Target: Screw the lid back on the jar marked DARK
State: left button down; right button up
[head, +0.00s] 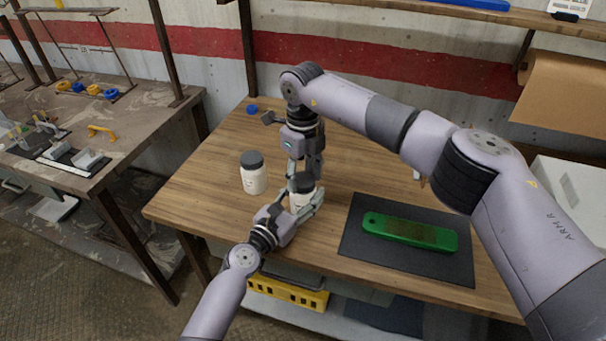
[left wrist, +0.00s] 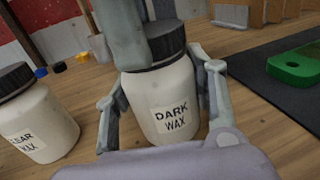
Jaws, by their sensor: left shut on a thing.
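The white jar marked DARK WAX (left wrist: 172,105) stands upright on the wooden table; it also shows in the head view (head: 299,203). Its dark lid (left wrist: 168,42) sits at the jar's mouth, and whether it is threaded on cannot be told. My left gripper (head: 306,209) is shut on the jar's body, one finger on each side (left wrist: 158,105). My right gripper (head: 305,174) reaches down from above at the lid; one finger covers part of the lid in the left wrist view (left wrist: 124,40). Its grip on the lid is unclear.
A second white jar (head: 254,181), labelled CLEAR with a dark lid, stands left of the held jar. A green tool (head: 410,232) lies on a dark mat (head: 366,250) at the right. A small blue item (head: 252,108) lies at the back left. The table's left front is clear.

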jog(key=o, duration=0.5)
notch_tip(320, 180, up, 12)
dwell(0.6)
pick_arm(q)
jog(key=c, duration=0.6)
grip_release()
jog(key=shift+s, duration=0.1)
